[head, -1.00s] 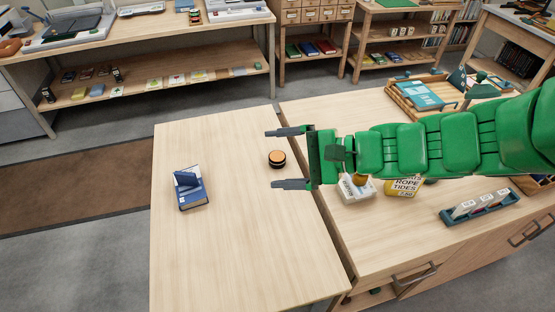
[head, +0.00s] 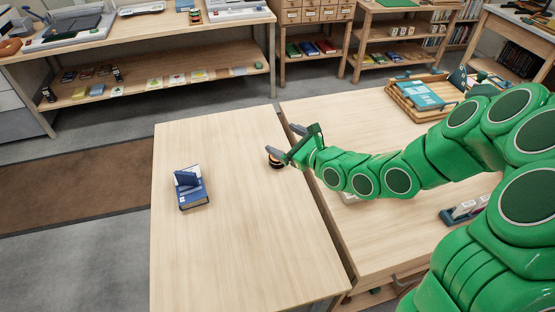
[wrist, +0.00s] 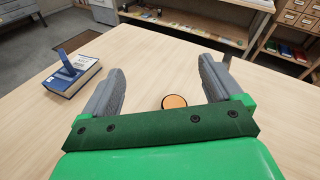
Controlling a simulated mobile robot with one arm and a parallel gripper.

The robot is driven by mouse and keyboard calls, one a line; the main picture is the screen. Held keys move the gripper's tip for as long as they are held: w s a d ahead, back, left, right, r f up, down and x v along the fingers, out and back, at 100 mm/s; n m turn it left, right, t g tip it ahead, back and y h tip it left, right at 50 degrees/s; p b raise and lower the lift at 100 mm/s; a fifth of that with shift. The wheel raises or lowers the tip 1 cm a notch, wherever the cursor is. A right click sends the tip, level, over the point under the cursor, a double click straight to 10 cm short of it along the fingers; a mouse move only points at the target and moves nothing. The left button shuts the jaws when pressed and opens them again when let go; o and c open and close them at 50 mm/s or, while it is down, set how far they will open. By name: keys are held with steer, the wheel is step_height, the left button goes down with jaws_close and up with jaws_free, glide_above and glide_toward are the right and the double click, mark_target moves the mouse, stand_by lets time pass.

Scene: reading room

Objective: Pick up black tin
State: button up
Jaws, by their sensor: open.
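The black tin (head: 275,163) is small and round with an orange top, and stands upright near the right edge of the left table. In the head view my gripper (head: 283,140) partly covers it. In the wrist view the tin (wrist: 174,102) lies between the two grey fingers, nearer the right one, close to the green palm bar that hides its lower part. My gripper (wrist: 158,84) is open and empty. I cannot tell whether a finger touches the tin.
A blue book (head: 192,188) with a blue piece on top lies to the left on the same table (head: 230,250). A second table (head: 345,245) stands to the right, with a wooden tray (head: 395,92) and a card holder (head: 450,216). The left table's front is clear.

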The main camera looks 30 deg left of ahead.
steer(key=f+m+h, duration=0.1)
steer(key=f, duration=0.3)
steer(key=w+f+m+h, duration=0.1)
steer(key=f+m, duration=0.1)
steer(key=f, duration=0.2)
steer(key=d+f+m+t+h, duration=0.1)
steer(key=f, duration=0.3)
steer(key=shift+w, duration=0.4)
steer(key=shift+x, duration=1.15)
steer(key=shift+w+a+f, duration=0.45)
steer(key=shift+a+f, duration=0.05)
steer(key=shift+a, duration=0.15)
steer(key=shift+w+a+f, duration=0.45)
steer(key=shift+a+f, duration=0.05)
steer(key=shift+a, duration=0.15)
steer(key=shift+w+a+f+m, duration=0.3)
steer(key=shift+w+a, duration=0.15)
steer(key=shift+a, duration=0.3)
steer(key=shift+c, duration=0.2)
steer(key=c, duration=1.2)
